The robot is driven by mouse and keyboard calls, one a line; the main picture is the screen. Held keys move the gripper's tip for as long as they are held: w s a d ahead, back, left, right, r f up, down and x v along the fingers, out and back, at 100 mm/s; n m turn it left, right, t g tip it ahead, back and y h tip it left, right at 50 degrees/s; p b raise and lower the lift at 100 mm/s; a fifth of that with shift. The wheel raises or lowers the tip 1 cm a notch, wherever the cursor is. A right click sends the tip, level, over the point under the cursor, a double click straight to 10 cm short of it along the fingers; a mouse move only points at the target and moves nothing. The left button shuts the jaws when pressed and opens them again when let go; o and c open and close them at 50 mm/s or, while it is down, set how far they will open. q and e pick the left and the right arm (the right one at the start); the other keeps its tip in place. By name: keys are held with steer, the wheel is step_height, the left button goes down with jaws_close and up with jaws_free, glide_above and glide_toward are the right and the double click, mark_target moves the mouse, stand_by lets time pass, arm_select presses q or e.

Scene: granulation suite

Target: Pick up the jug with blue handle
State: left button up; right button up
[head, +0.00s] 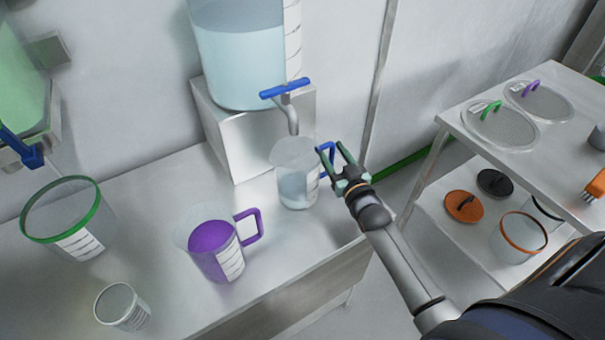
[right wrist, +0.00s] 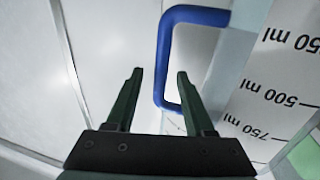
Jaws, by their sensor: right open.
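The jug with the blue handle (head: 297,186) is clear, partly filled with pale liquid, and stands upright on the steel bench under a tap. Its blue handle (head: 329,158) points right, towards my right gripper (head: 340,158). In the right wrist view the gripper (right wrist: 158,85) is open and empty. The blue handle (right wrist: 163,60) rises beyond the fingertips, its lower end close to the right finger. I cannot tell whether they touch. The jug's wall with ml marks (right wrist: 275,90) fills the right side there. My left gripper is not in view.
A tank (head: 240,60) with a blue-lever tap (head: 287,98) stands on a steel block (head: 253,135) behind the jug. A purple-handled jug (head: 215,245), a green-rimmed container (head: 70,220) and a small cup (head: 122,307) stand left. A shelf cart (head: 455,125) is at right.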

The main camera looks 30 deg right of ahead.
steer(key=shift+w, duration=0.2)
jaws_close()
stand_by(0.3)
stand_by(0.8)
steer(key=shift+r, duration=0.1)
